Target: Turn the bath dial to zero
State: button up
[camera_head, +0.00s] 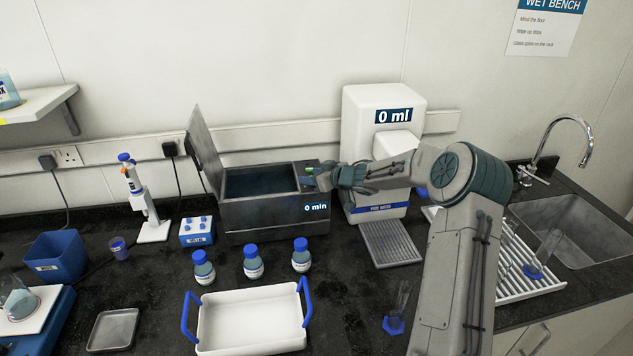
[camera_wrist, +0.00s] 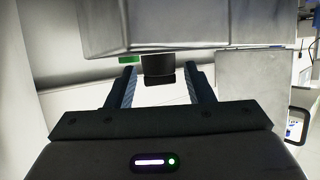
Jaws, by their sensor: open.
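The bath (camera_head: 262,222) is a dark grey box with its lid (camera_head: 205,150) standing open and liquid inside. My gripper (camera_head: 314,180) is at the bath's right end, where my fingers hide the dial in the head view. In the wrist view, a short dark knob that looks like the dial (camera_wrist: 158,68) sits between the spread fingertips of my gripper (camera_wrist: 162,82). The fingers are open, with a gap on both sides of it. Any mark on the dial is not visible.
A white water dispenser (camera_head: 384,105) reading "0 ml" stands close right of my gripper. Blue-capped bottles (camera_head: 252,264) and a white tray (camera_head: 250,322) are in front of the bath. A small blue rack (camera_head: 197,232) and a pipette stand (camera_head: 152,230) are left. A sink (camera_head: 590,235) is far right.

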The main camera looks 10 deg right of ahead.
jog(key=shift+f+m+t+h+b, duration=0.1)
jog(key=shift+m+t+h+b, duration=0.6)
jog(key=shift+m+h+b, duration=0.35)
jog(key=shift+a+f+m+t+h+b, duration=0.15)
jog(key=shift+m+t+h+b, duration=0.15)
jog(key=shift+m+h+b, duration=0.7)
jog(key=shift+b, duration=0.75)
jog(key=m+h+b, duration=0.1)
jog(key=b, duration=0.2)
jog(key=m+h+b, duration=0.2)
jog(key=h+b, duration=0.1)
jog(key=b, duration=0.2)
jog(key=shift+t, duration=0.3)
jog(key=shift+m+h+b, duration=1.15)
jog(key=shift+h+b, duration=0.1)
jog(key=shift+b, duration=0.05)
jog(key=shift+r+m+h, duration=0.2)
jog(key=shift+m+h, duration=0.4)
jog(key=shift+h, duration=0.1)
